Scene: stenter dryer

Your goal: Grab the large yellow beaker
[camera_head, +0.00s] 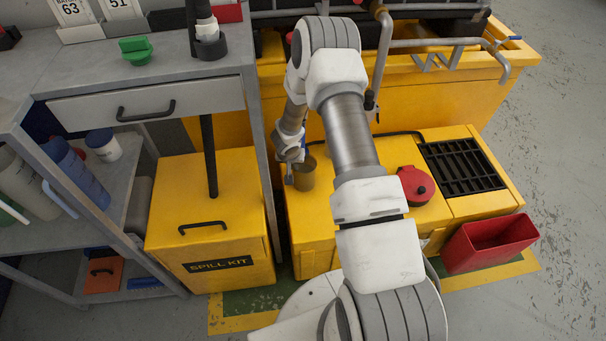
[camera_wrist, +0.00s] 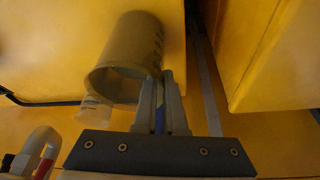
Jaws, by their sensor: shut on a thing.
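The large yellow beaker (camera_head: 305,176) is a dull yellow-brown open cylinder at the front left of the yellow machine's low housing. In the wrist view the beaker (camera_wrist: 128,50) appears with its open rim toward the camera. My gripper (camera_head: 290,172) is at the beaker's left side in the head view. In the wrist view my gripper (camera_wrist: 163,90) has its fingers close together at the rim's right edge, shut on the beaker's wall. A pale piece (camera_wrist: 95,108) shows below the rim; I cannot tell what it is. The beaker's base contact is unclear.
A yellow spill kit box (camera_head: 210,222) stands left of the housing, with a narrow gap between. A red cap (camera_head: 416,185) and a black grille (camera_head: 461,167) are to the right. A red bin (camera_head: 490,243) stands front right. A grey workbench (camera_head: 150,70) is at left.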

